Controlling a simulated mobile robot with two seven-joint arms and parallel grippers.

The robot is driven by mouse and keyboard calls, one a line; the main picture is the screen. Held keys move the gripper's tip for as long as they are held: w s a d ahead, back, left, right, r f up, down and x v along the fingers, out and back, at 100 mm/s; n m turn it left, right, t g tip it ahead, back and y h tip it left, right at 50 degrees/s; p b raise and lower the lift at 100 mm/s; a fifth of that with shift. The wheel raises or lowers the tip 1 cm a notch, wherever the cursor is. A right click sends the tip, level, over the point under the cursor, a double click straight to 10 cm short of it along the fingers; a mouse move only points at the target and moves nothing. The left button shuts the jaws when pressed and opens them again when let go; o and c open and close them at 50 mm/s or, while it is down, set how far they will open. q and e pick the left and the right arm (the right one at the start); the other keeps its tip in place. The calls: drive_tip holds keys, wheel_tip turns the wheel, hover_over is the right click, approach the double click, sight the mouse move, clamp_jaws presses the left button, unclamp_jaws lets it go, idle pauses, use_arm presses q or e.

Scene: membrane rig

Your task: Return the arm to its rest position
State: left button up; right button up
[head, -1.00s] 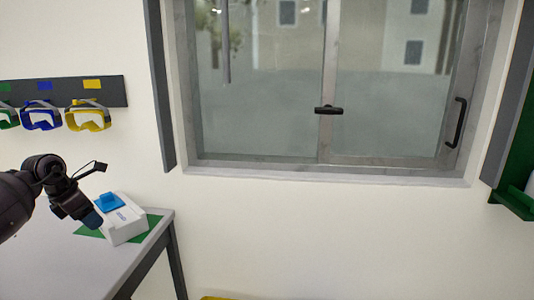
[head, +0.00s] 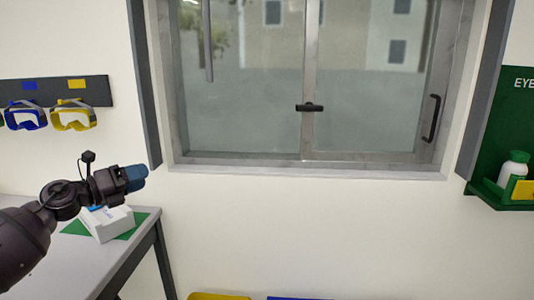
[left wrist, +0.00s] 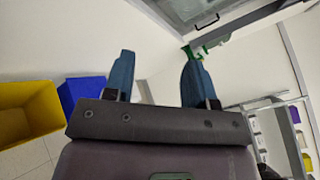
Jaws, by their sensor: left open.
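My left gripper (head: 136,178) is raised above the table at the lower left of the head view, pointing right. In the left wrist view its two blue fingertips (left wrist: 156,78) stand wide apart with nothing between them. A white box-shaped device (head: 108,224) sits behind and below the gripper on a green mat (head: 73,227); the gripper and arm hide part of the device. My right gripper is in neither view.
The grey table (head: 80,262) is at the lower left. Blue goggles (head: 25,119) and yellow goggles (head: 73,120) hang on a wall rack. A window (head: 250,100) is ahead. A green eyewash station (head: 508,130) holds a white bottle (head: 513,167). A yellow bin (left wrist: 30,112) and blue bin (left wrist: 80,92) show in the wrist view.

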use_arm(q)
drive_tip(key=s+d+f+n+t+y, duration=0.15)
drive_tip(key=s+f+n+y, duration=0.4)
drive_tip(key=f+n, duration=0.65)
drive_tip(key=s+d+f+n+t+y, duration=0.1)
drive_tip(key=s+f+n+t+y, duration=0.35)
drive_tip(key=f+n, duration=0.75)
drive_tip(key=s+f+n+g+y, duration=0.1)
drive_tip(key=s+f+n+g, duration=0.1)
drive_tip(key=s+f, duration=0.3)
drive_tip(key=s+d+f+n+g+y, duration=0.1)
drive_tip(key=s+f+n+g, duration=0.2)
drive_tip(key=s, duration=1.1)
drive_tip(key=s+f+n+g+y, duration=0.1)
drive_tip(key=s+f+n+g, duration=0.1)
drive_tip(key=s+f+n, duration=0.3)
drive_tip(key=s+f, duration=0.4)
drive_tip(key=s, duration=0.1)
drive_tip(key=shift+d+g, duration=0.3)
drive_tip(key=shift+d, duration=0.05)
